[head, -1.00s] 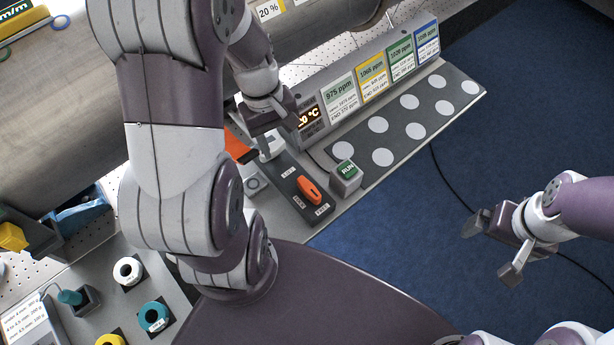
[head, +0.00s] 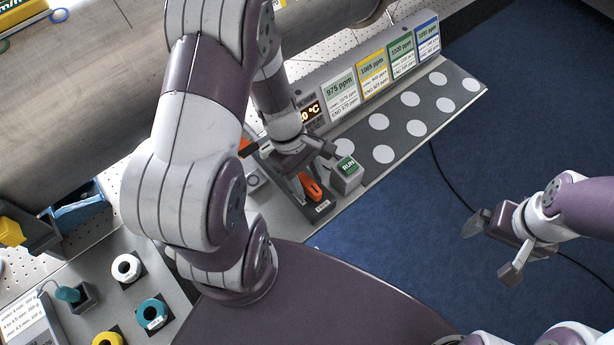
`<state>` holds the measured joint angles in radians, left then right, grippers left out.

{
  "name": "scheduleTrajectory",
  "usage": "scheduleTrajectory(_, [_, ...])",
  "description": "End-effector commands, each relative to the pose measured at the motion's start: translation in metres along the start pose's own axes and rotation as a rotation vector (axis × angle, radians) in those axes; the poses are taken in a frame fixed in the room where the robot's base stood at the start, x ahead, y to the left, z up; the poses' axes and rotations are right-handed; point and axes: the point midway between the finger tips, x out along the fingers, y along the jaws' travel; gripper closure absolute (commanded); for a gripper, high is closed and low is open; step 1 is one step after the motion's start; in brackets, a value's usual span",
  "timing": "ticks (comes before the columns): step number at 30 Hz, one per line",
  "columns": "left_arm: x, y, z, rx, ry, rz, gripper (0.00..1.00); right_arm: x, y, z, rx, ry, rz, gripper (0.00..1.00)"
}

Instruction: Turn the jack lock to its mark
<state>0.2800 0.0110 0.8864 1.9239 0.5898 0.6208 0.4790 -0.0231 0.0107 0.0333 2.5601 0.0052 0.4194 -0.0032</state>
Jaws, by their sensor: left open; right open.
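The jack lock is an orange lever (head: 311,187) on a dark base plate (head: 321,209) near the table's front edge. Its printed marks are mostly covered; one label shows at the near end of the plate. My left gripper (head: 304,184) is open, pointing down over the lever, with its fingers close around or beside it; I cannot tell whether they touch. Part of the lever is hidden by the gripper. My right gripper (head: 487,245) is open and empty over the blue floor, away from the table.
A grey strip with white discs (head: 380,122) runs right. Rings (head: 152,314) lie at lower left.

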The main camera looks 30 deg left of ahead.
Motion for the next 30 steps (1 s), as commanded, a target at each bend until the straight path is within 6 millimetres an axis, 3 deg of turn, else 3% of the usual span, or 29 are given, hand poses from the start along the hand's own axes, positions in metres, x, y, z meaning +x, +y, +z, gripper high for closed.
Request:
scheduleTrajectory(5, [0.0,0.0,0.0,0.001,0.0,0.0,0.47,0.0,0.0,0.0,0.0,0.0,0.0,0.0])
scheduleTrajectory(9, [0.0,0.0,0.0,0.001,0.0,0.0,0.93,0.0,0.0,0.0,0.0,0.0,0.0,0.0])
scheduleTrajectory(10, [0.0,0.0,0.0,0.001,0.0,0.0,1.0,0.0,0.0,0.0,0.0,0.0,0.0,0.0])
scheduleTrajectory(20, [-0.001,0.0,0.001,0.032,-0.001,-0.013,1.0,-0.003,0.0,0.0,0.0,0.0,0.0,0.0])
scheduleTrajectory(30, [-0.003,0.002,0.002,0.236,-0.003,-0.099,1.0,-0.015,0.0,-0.002,0.0,0.0,0.0,0.0])
